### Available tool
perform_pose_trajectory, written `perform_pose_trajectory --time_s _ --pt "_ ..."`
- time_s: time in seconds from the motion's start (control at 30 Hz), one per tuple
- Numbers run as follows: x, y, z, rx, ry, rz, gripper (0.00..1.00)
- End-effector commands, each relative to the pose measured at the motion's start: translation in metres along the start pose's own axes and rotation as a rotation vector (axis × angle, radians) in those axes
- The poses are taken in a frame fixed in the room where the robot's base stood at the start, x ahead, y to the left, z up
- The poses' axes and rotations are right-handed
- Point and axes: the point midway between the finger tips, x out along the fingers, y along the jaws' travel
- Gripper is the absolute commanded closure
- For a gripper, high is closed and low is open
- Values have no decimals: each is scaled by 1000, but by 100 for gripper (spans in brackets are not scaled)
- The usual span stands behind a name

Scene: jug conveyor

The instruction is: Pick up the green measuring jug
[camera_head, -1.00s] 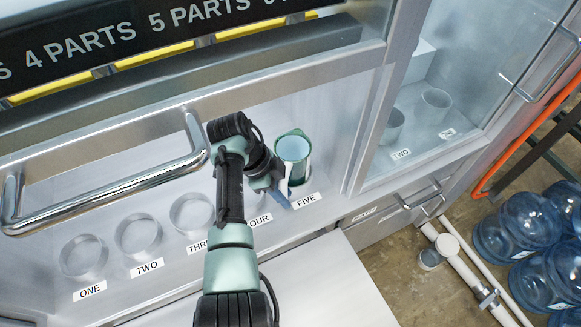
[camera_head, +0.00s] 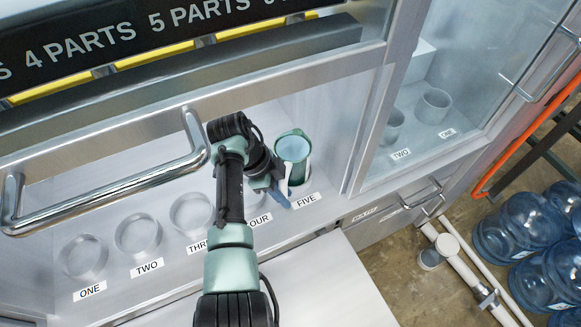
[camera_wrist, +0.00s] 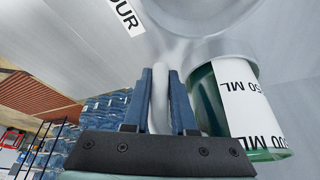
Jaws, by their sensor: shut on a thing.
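The green measuring jug (camera_head: 293,152) stands upright at the place labelled FIVE, at the right end of the row inside the cabinet. In the wrist view its green body and white ML label (camera_wrist: 245,100) fill the right side. My gripper (camera_head: 285,184) is at the jug's front left. In the wrist view its blue fingers (camera_wrist: 160,100) are shut on the jug's pale upright handle, with the body just to the right. My wrist hides part of the jug's left side in the head view. I cannot tell whether the jug's base is off the shelf.
Round holders (camera_head: 138,235) stand in a row to the left, labelled ONE to FOUR. A metal bar handle (camera_head: 110,190) crosses in front at the left. A cabinet post (camera_head: 365,130) rises close to the right of the jug. Blue water bottles (camera_head: 530,220) stand on the floor at the right.

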Motion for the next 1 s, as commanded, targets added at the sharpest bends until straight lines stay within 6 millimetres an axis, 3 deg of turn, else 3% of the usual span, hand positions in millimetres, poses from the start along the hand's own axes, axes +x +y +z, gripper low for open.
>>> perform_pose_trajectory --time_s 0.73,1.0 --pt "-8 0 0 2 1 -7 100" --pt "-42 0 -13 4 0 -10 100"
